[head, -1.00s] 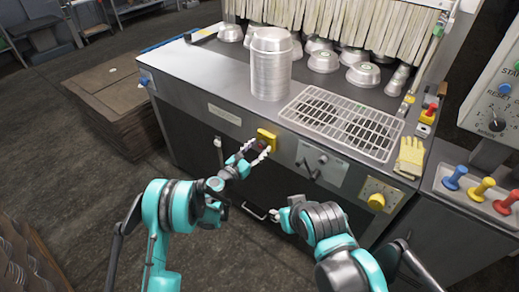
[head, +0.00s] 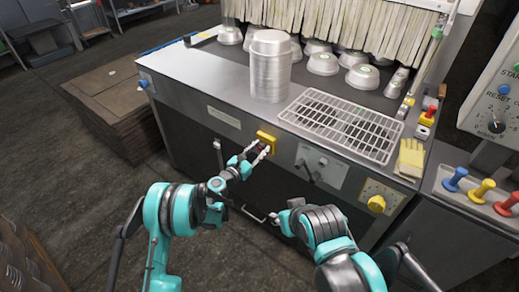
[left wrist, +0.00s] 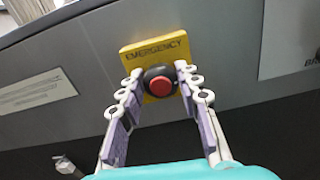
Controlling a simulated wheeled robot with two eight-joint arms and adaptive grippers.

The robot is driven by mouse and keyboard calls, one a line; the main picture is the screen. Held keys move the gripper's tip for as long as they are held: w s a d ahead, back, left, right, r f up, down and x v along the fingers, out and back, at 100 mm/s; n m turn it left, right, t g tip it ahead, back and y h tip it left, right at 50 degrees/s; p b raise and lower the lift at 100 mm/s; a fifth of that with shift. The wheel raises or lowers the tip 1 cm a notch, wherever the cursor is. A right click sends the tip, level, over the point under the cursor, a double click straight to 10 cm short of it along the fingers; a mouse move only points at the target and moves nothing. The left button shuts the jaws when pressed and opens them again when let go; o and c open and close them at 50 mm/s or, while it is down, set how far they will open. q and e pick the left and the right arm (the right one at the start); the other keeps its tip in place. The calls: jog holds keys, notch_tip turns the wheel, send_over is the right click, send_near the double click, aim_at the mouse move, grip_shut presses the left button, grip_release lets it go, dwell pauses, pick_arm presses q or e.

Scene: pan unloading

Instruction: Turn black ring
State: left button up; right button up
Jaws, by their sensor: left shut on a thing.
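The black ring (left wrist: 149,74) surrounds a red button (left wrist: 160,86) on a yellow plate marked EMERGENCY (left wrist: 157,50), on the front panel of the machine. In the head view the yellow plate (head: 266,139) shows just behind my left gripper (head: 258,150). In the left wrist view my left gripper (left wrist: 160,82) has its fingertips on either side of the ring, shut on it. In the head view the fingers hide most of the ring and button. My right gripper (head: 274,219) is low, in front of the panel, away from the ring; its fingers are too small to read.
A stack of metal pans (head: 271,68) stands on the machine top (head: 215,72), left of a wire rack (head: 342,122). A yellow glove (head: 411,157) lies at the edge.

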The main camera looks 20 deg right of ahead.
pick_arm(q)
jog(key=m, duration=0.3)
jog(key=shift+m, duration=0.3)
jog(key=shift+s+d+m, duration=0.1)
jog(key=shift+m, duration=1.8)
jog(key=o, duration=1.1)
jog(key=shift+o, duration=0.2)
jog(key=v, duration=0.7)
jog(key=shift+s, duration=0.2)
